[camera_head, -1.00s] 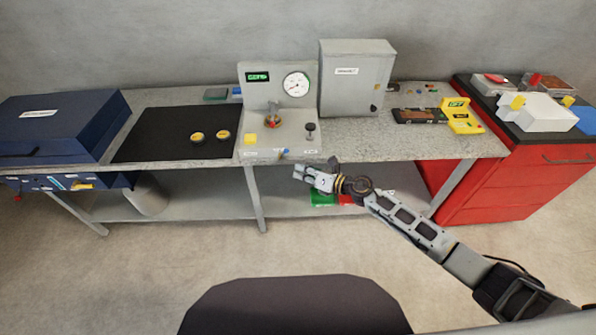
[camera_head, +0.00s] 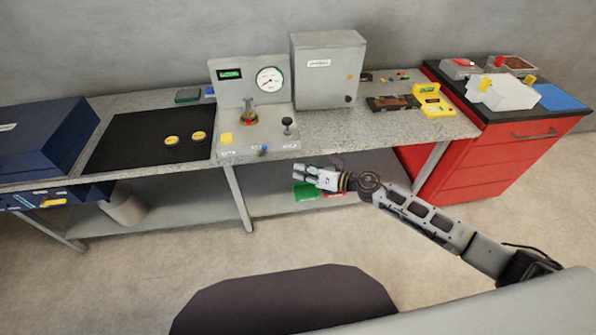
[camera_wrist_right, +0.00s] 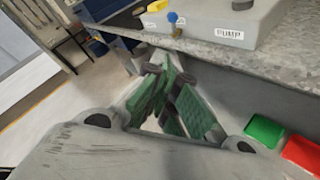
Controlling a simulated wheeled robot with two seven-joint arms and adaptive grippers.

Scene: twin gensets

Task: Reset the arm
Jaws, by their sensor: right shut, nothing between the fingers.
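My right gripper (camera_head: 314,177) is in front of the bench's front edge, below the bench top, with my right arm coming in from the lower right in the head view. Its fingers (camera_wrist_right: 165,98) show in the right wrist view, with green pads close together and nothing held. The bench edge and the grey control panel (camera_wrist_right: 225,22), labelled PUMP, lie just beyond the fingers there. My left gripper is not in either view.
The grey bench (camera_head: 340,135) carries a gauge panel (camera_head: 252,88), a grey cabinet (camera_head: 328,72), a black mat (camera_head: 140,150) and a yellow device (camera_head: 432,101). A red tool cabinet (camera_head: 480,160) stands at right. Green (camera_head: 304,190) and red bins sit on the lower shelf.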

